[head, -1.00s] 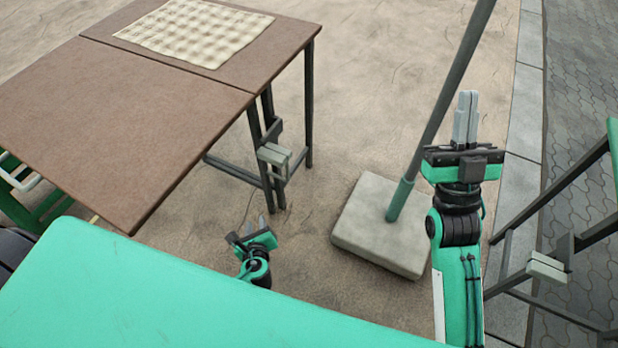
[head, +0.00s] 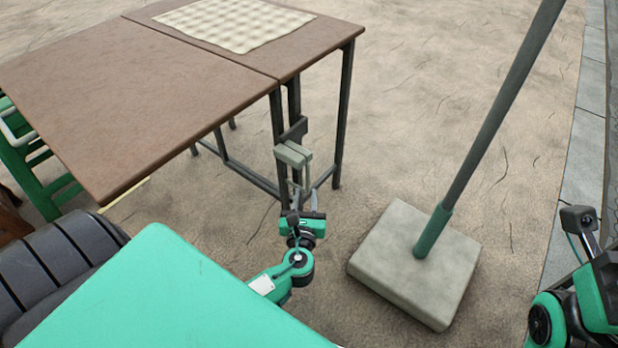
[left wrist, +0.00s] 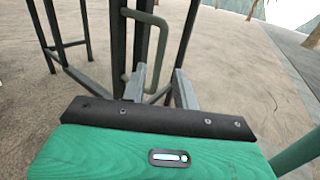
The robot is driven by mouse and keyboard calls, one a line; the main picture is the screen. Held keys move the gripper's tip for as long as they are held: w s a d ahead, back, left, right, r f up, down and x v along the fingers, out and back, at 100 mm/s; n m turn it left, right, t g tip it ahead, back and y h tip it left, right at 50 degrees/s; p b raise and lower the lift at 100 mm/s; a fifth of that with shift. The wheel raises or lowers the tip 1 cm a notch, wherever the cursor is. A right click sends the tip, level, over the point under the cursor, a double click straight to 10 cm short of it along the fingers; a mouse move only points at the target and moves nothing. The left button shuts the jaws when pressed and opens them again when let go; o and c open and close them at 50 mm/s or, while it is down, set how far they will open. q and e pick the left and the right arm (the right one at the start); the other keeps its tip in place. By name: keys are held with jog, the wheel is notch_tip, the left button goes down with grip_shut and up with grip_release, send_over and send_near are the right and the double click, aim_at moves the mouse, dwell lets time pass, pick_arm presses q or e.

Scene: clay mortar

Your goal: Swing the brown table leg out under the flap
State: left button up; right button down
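The brown table's flap (head: 120,110) is the near left half of the top, level with the other half (head: 300,52). Dark upright legs stand close together under the seam, and the brown table leg (head: 278,125) is among them. A pale block (head: 293,155) is fixed there, and a grey-green loop handle (left wrist: 158,22) shows in the left wrist view. My left gripper (head: 303,203) is just below the block, its fingers apart (left wrist: 160,85). The handle's lower end is near the left fingertip; contact is unclear. My right gripper (head: 580,222) is at the right edge, partly cut off.
A concrete base (head: 410,275) with a slanting pole (head: 485,130) stands right of my left gripper. A checked cloth (head: 235,22) lies on the top. A green chair (head: 40,165) is at left.

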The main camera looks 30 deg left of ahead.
aim_at(307, 176)
pick_arm(q)
jog(key=b+x, duration=0.2)
jog(key=x, duration=0.6)
jog(key=shift+w+a+f, duration=0.1)
jog(key=shift+w+a, duration=0.05)
jog(key=shift+w, duration=0.05)
grip_shut()
